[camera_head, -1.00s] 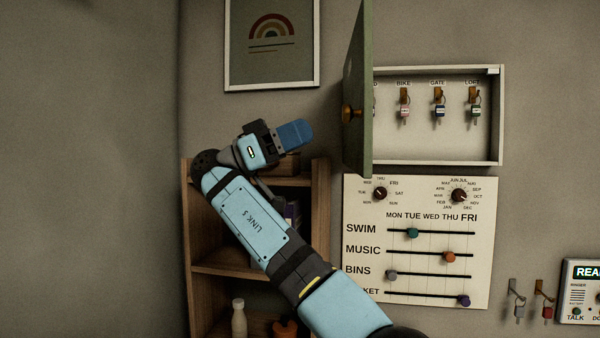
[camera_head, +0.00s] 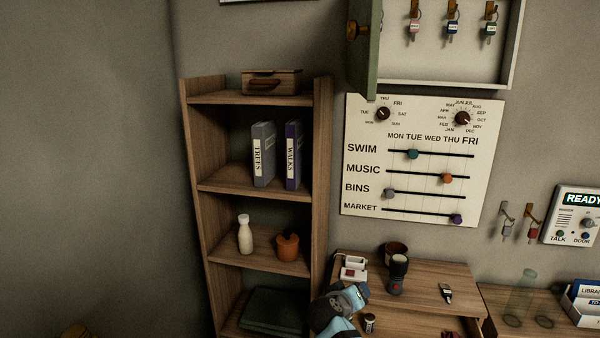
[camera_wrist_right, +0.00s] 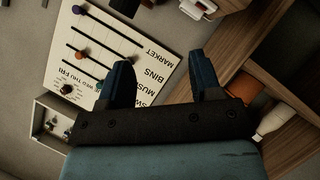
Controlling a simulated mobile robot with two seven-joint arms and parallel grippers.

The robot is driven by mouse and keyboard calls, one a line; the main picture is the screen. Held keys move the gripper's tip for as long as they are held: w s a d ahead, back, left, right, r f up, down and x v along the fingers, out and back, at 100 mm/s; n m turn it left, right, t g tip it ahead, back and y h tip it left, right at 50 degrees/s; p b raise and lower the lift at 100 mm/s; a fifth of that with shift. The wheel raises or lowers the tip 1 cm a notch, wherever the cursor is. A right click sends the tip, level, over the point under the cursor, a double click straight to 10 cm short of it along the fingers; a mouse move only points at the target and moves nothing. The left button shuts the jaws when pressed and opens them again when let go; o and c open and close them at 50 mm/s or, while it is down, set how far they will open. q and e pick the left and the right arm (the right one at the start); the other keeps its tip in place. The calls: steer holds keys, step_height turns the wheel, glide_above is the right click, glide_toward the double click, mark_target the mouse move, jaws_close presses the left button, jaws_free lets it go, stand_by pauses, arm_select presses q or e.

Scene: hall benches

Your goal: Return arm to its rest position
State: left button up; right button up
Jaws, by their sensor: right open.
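My right gripper (camera_wrist_right: 163,78) shows in the right wrist view with its two dark blue fingers apart and nothing between them. Behind the fingers are the planner board and the wooden shelf. In the head view, part of my right arm (camera_head: 338,308) shows low in the middle, light blue and dark, in front of the shelf's lower right and the desk's left end. I cannot make out the gripper's fingers in the head view. My left gripper is in neither view.
A wooden shelf (camera_head: 322,150) holds binders, a white bottle (camera_head: 245,236) and an orange pot (camera_head: 288,247). The slider board (camera_head: 411,230) hangs below the key cabinet (camera_head: 513,45), whose green door (camera_head: 363,60) stands open. A desk (camera_head: 425,272) bears a dark flashlight (camera_head: 397,275).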

steer(key=s+d+f+n+y+p, duration=0.25)
steer(key=s+f+y, duration=0.45)
steer(key=s+f, duration=1.15)
steer(key=s+d+r+m+y, duration=0.1)
steer(key=s+d, duration=0.1)
steer(key=s, duration=0.8)
steer(key=s+d+r+m+y, duration=0.1)
steer(key=s+d+y, duration=0.1)
steer(key=s, duration=0.9)
steer(key=shift+s+p, duration=0.2)
steer(key=shift+p, duration=0.15)
